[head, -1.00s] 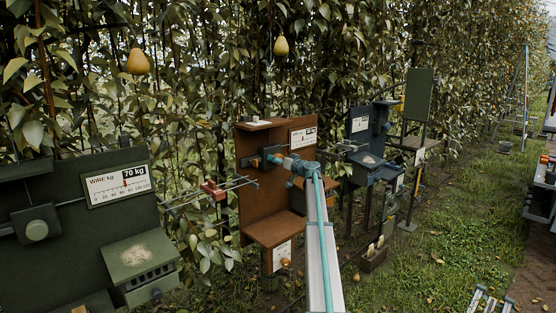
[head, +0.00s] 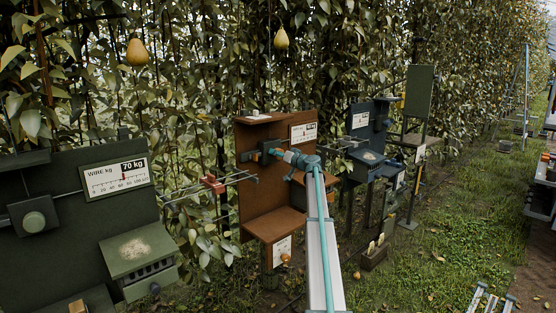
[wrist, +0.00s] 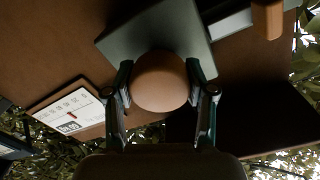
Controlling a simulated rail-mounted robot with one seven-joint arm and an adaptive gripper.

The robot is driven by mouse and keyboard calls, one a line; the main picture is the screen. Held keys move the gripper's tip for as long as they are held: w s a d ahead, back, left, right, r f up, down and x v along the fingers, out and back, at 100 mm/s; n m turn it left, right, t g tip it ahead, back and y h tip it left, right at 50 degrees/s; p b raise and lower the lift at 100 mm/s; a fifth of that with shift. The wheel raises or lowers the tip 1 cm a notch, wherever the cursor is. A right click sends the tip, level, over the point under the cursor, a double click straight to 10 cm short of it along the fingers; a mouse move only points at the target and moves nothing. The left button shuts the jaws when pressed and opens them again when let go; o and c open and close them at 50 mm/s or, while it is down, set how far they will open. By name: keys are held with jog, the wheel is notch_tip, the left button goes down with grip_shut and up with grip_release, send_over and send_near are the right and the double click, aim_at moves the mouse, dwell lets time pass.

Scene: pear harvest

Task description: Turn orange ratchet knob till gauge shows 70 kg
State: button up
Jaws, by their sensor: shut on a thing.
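The orange knob (wrist: 160,82) is in the middle of the wrist view, in front of a dark grey block on the brown board. My gripper (wrist: 160,88) has one finger on each side of the knob and is shut on it. In the head view my gripper (head: 274,153) is at the brown board (head: 262,190) and hides most of the knob. The board's white gauge (head: 303,132) is up and right of my gripper. In the wrist view this gauge (wrist: 66,112) appears upside down, with a red pointer near mid-scale. Its figures are too small to read surely.
A green board with its own gauge (head: 116,178), labelled 70 kg, stands at the left. A wire clamp (head: 213,184) lies between the boards. A dark blue station (head: 365,155) stands right of my arm. Two pears (head: 137,51) hang above.

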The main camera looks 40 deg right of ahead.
jog(key=m+b, duration=0.2)
jog(key=shift+f+m+b, duration=0.15)
jog(key=shift+m+b, duration=0.75)
jog(key=shift+m, duration=0.4)
jog(key=o, duration=1.2)
jog(key=shift+c, duration=0.2)
jog(key=shift+s, duration=0.15)
jog(key=s, duration=1.1)
jog(key=shift+s+d+r, duration=0.25)
jog(key=shift+s+d, duration=0.15)
jog(key=shift+d, duration=0.05)
